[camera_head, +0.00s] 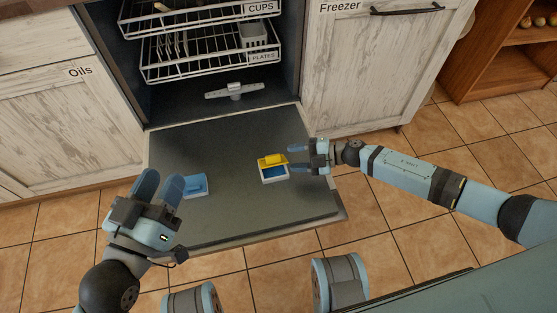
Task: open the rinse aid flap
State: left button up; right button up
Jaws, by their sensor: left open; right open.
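The dishwasher door (225,140) lies folded down flat. On its right part is a white-framed dispenser (274,180) with a blue inside and a yellow flap (271,159) at its far side; the flap looks raised, leaving the blue inside showing. A second dispenser with a blue lid (196,184) is on the left part of the door. No label tells which is the rinse aid one. My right gripper (294,158) is open just right of the yellow flap, fingers pointing left; contact cannot be told. My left gripper (161,177) is open, left of the blue lid, partly hiding its surroundings.
Two wire racks, labelled CUPS (262,7) and PLATES (263,57), and a grey spray arm (236,91) are inside the dishwasher. Cabinets labelled Oils (79,72) and Freezer (340,7) flank it. A wooden shelf (500,75) stands at right. Tiled floor is clear around the door.

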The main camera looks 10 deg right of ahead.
aim_at(280, 159)
jog(key=b+x, duration=0.1)
jog(key=x, duration=0.4)
jog(key=shift+a, duration=0.1)
pick_arm(q)
notch_tip(280, 159, down, 2)
jog(key=shift+d+f+g, duration=0.1)
jog(key=shift+g, duration=0.4)
